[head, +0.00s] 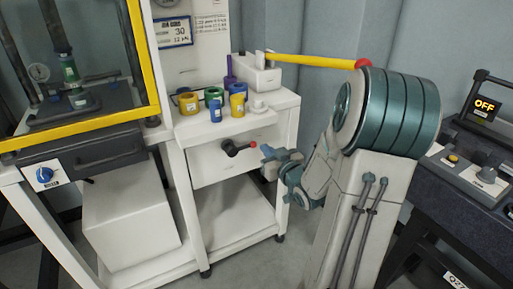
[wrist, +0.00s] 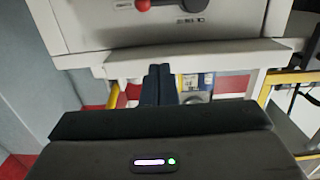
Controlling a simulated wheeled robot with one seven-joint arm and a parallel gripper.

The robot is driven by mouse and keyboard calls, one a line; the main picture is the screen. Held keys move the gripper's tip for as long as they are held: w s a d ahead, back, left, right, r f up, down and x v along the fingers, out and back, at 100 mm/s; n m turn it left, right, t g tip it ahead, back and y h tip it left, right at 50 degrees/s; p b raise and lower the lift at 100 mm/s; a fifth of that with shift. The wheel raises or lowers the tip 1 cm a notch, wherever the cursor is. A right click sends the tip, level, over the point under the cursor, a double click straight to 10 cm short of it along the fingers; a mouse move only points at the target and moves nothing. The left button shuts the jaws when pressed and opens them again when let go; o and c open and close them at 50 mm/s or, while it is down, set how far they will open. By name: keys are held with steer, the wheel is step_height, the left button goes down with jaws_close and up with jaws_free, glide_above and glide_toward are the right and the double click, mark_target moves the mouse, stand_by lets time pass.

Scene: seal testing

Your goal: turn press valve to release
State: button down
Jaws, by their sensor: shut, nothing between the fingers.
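A blue round knob (head: 45,175) on a white plate sits on the front of the press frame (head: 80,155) at the far left of the head view. The plate's lettering is too small to read surely. A lever with a black hub and red ball end (head: 240,147) is on the white cabinet front; it also shows at the top of the wrist view (wrist: 143,5). I cannot tell for certain which is the press valve.
Coloured cups and rings (head: 213,100) stand on the cabinet top (head: 215,125). A yellow bar with a red end (head: 315,62) sticks out from a white block there. A dark console with an OFF display (head: 484,106) is at right. A white box (head: 130,220) is under the press.

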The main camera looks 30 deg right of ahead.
glide_above(252, 145)
steer(key=s+a, duration=0.1)
steer(key=s, duration=0.2)
steer(key=f, duration=0.1)
steer(key=f+b, duration=0.1)
steer(key=f, duration=0.1)
steer(key=shift+w+a, duration=0.1)
steer(key=shift+w, duration=0.25)
steer(key=shift+w+f+b, duration=0.15)
steer(key=shift+f+b, duration=0.15)
steer(key=shift+f, duration=0.45)
steer(key=shift+f+m, duration=0.1)
steer(key=shift+m, duration=0.2)
